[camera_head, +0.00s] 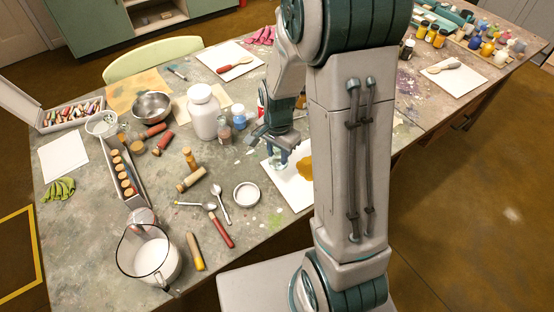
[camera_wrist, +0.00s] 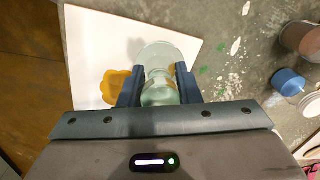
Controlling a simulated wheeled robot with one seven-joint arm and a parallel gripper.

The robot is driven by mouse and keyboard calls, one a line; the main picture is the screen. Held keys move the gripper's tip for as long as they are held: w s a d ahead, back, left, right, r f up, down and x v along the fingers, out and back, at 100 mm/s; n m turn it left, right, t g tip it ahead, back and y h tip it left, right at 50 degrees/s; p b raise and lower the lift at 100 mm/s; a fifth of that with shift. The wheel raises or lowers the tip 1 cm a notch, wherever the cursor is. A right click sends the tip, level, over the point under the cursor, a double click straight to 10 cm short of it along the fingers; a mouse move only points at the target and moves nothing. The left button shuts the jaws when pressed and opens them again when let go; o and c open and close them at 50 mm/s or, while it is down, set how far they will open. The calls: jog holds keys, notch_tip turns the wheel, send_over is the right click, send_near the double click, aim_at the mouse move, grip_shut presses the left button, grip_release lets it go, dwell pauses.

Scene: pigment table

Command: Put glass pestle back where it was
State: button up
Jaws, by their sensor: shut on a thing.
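My gripper (camera_wrist: 160,88) is shut on the glass pestle (camera_wrist: 160,55), a pale green see-through piece with a round, wide foot. In the wrist view the pestle is between the two dark fingers, its foot over a white sheet (camera_wrist: 105,30). In the head view my gripper (camera_head: 280,150) is low at the sheet (camera_head: 290,190), beside an ochre pigment patch (camera_head: 305,167). The patch also shows in the wrist view (camera_wrist: 114,85), left of the pestle. The pestle (camera_head: 277,158) is partly hidden there. I cannot tell whether its foot touches the sheet.
A white jar (camera_head: 203,112), small bottles (camera_head: 239,117) and a metal bowl (camera_head: 151,107) stand left of my gripper. Other white sheets (camera_head: 470,80) lie farther off.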

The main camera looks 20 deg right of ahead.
aim_at(277, 158)
jog(key=shift+f, duration=2)
jog(key=shift+f, duration=0.2)
jog(key=o, duration=1)
jog(key=shift+c, duration=0.2)
jog(key=shift+r, duration=0.1)
